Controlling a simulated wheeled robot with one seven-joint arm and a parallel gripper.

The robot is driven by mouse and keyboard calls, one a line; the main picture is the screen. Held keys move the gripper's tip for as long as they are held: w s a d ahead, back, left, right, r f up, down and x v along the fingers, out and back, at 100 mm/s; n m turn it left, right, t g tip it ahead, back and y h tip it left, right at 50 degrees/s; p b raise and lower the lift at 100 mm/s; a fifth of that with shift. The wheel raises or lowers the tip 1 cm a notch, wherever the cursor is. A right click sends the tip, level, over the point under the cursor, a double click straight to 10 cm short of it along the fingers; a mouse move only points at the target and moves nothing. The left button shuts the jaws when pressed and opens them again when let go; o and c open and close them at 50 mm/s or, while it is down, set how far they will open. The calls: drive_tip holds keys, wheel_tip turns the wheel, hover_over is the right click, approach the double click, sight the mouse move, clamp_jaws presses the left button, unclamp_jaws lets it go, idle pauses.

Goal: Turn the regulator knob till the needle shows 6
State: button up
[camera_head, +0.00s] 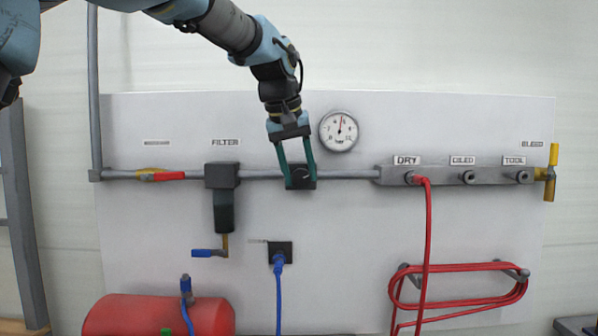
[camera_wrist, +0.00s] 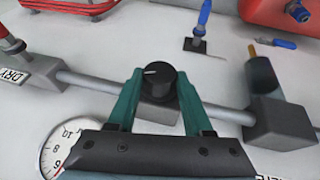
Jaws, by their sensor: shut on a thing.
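The regulator knob (camera_wrist: 158,88) is black and round with a white pointer line on its face. In the wrist view it stands on a grey regulator block (camera_wrist: 156,113). My gripper (camera_wrist: 159,78) has its two green fingers on either side of the knob, shut on it. In the head view my gripper (camera_head: 301,176) comes down from above onto the dark regulator. The round white gauge (camera_head: 338,131) is up and right of it. My gripper hides part of the gauge (camera_wrist: 52,150) in the wrist view.
A grey pipe (camera_head: 260,174) runs from the filter (camera_head: 222,176) through the regulator to the outlet manifold (camera_head: 456,175). A red hose (camera_head: 428,240) hangs from the DRY outlet. A yellow valve (camera_head: 551,172) is at the right end. The panel below the regulator holds a blue-cabled socket (camera_head: 279,252).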

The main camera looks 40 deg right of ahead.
clamp_jaws()
drive_tip(key=shift+d+r+t+y+p, duration=0.1)
drive_tip(key=shift+t+y+p, duration=0.2)
drive_tip(key=shift+p, duration=0.5)
drive_tip(key=o, duration=0.9)
unclamp_jaws()
drive_tip(key=b+v, duration=0.2)
drive_tip(key=v, duration=0.8)
drive_tip(key=shift+s+r, duration=0.15)
drive_tip(key=shift+r, duration=0.15)
idle(1.1)
